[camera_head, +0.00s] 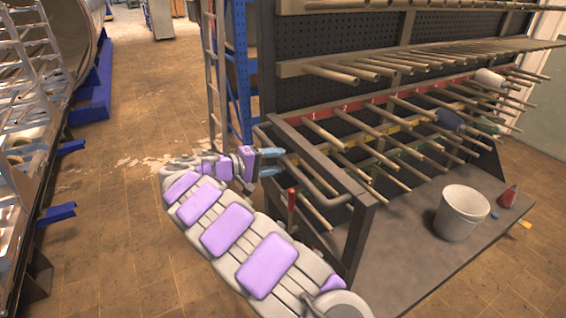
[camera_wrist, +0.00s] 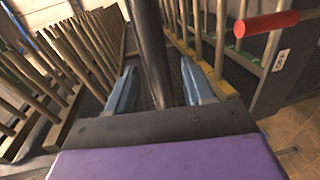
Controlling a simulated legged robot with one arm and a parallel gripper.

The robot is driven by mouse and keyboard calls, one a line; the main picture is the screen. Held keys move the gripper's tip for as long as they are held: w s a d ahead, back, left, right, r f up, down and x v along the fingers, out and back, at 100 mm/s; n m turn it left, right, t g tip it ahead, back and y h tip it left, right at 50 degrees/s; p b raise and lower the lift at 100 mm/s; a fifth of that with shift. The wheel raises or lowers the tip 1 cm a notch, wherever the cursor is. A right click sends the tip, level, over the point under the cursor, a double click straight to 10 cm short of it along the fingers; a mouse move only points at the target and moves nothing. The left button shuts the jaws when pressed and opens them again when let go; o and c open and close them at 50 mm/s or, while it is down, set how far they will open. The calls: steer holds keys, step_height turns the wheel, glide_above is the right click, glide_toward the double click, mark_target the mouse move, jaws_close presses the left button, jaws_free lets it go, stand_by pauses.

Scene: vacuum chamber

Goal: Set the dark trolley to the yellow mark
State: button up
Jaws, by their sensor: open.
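The dark trolley (camera_head: 268,85) fills the right half of the head view. It has a dark perforated back panel, rows of pale rods and a low dark deck. A dark tubular handle (camera_head: 318,178) sticks out at its near left end. My gripper (camera_head: 283,161) is open at this handle. In the wrist view, the dark handle bar (camera_wrist: 150,45) runs between the two blue fingers of my gripper (camera_wrist: 160,78), with gaps at both sides. A small yellow patch (camera_head: 526,225) shows on the floor by the trolley's right side; I cannot tell if it is the mark.
A white bucket (camera_head: 461,213) and a red bottle (camera_head: 508,196) stand on the trolley's deck. A red-gripped lever (camera_head: 291,200) is near the handle. A ladder (camera_head: 215,70) and blue shelving (camera_head: 239,70) stand behind. Blue-footed metal framework lines the left. The tiled aisle floor (camera_head: 120,200) is open.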

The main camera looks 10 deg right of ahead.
mark_target(280, 161)
steer(key=shift+x, duration=1.7)
steer(key=shift+c, duration=0.4)
jaws_close()
